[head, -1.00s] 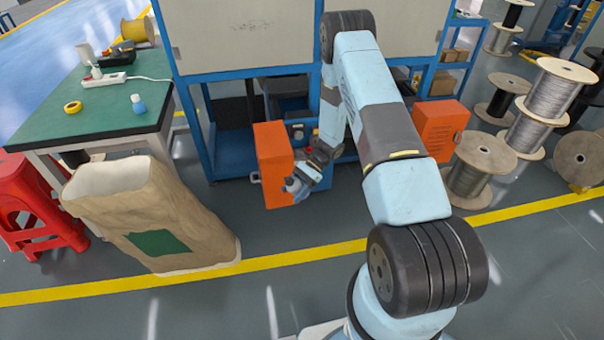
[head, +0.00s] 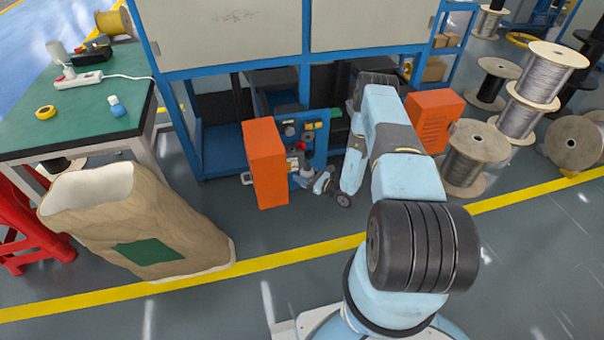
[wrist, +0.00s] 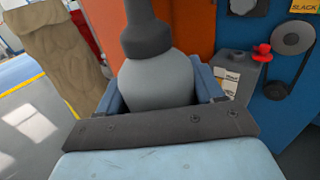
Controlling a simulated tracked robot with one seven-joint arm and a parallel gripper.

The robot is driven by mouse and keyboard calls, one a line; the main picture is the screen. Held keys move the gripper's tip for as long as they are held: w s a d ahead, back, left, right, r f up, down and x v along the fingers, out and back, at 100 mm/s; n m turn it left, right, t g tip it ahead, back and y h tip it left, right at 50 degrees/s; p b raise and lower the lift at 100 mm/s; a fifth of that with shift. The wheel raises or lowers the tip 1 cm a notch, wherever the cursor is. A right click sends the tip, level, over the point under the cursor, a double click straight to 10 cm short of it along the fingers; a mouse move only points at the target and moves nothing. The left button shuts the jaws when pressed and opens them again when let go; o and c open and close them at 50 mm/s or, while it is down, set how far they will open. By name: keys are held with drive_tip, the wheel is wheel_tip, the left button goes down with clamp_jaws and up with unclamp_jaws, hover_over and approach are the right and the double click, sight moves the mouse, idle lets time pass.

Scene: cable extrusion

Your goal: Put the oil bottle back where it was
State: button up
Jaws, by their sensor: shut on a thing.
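My gripper (head: 310,180) is low in front of the machine, just right of the left orange panel. It is shut on the oil bottle (wrist: 156,80), a pale grey round-bodied bottle with a dark grey neck. In the wrist view the bottle stands about upright between the blue fingers (wrist: 160,98); its lower part is hidden behind my wrist plate. In the head view the bottle is a small pale shape (head: 302,177) at the gripper. A grey box with a red knob (wrist: 240,72) is right of the bottle in the wrist view, apart from it.
The left orange panel (head: 265,165) stands close left of my gripper. A blue control panel (head: 312,135) with knobs is behind it. A green table (head: 70,120) with a small blue-and-white bottle (head: 116,105) is at the left. A large sack (head: 130,220) stands on the floor.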

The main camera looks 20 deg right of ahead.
drive_tip(key=shift+a, duration=0.3)
